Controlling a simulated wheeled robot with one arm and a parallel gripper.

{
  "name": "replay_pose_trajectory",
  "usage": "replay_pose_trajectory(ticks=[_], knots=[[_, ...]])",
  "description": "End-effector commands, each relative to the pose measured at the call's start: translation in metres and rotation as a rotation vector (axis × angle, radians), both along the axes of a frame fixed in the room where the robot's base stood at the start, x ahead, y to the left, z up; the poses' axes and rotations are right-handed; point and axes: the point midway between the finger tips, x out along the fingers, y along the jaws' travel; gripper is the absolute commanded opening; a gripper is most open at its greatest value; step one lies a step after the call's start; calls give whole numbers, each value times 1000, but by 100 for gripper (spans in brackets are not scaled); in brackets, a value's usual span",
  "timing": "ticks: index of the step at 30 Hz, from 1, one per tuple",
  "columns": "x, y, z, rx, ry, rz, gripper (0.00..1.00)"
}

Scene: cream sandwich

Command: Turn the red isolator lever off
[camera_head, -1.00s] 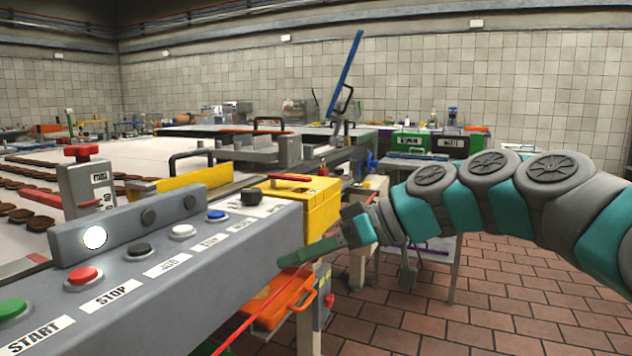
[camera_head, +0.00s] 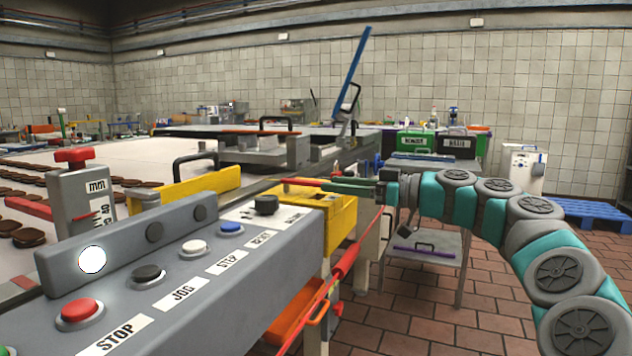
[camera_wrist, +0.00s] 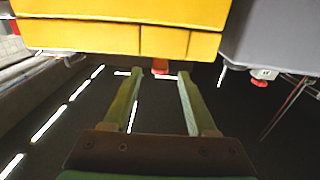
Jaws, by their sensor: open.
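The red isolator lever (camera_head: 303,181) lies roughly level on top of a yellow box (camera_head: 342,217) at the far end of the grey console. My gripper (camera_head: 323,187) is beside the lever's right end, its green fingers pointing left at about the lever's height. In the wrist view my gripper (camera_wrist: 159,72) is open and empty, with a small red end, likely the lever (camera_wrist: 160,66), showing between the fingertips at the edge of the yellow box (camera_wrist: 120,38). Whether a finger touches the lever I cannot tell.
The grey console (camera_head: 270,260) with several buttons fills the front left. A red pull cord (camera_head: 345,262) runs down beside the yellow box, under my gripper. A conveyor with biscuits (camera_head: 28,237) is at left. A grey table (camera_head: 428,240) stands behind my arm.

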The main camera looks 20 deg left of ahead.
Motion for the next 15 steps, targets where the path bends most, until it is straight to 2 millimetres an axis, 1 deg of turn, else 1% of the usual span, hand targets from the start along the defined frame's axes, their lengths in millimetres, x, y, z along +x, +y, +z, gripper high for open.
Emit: replay_pose_trajectory(ticks=[1,3,9,12,15], knots=[[0,9,0,-3,1,3,57],[1,21,0,-4,2,3,57],[4,48,0,-3,1,0,57],[4,53,0,-1,1,-1,57],[4,54,0,-1,1,-1,57]])
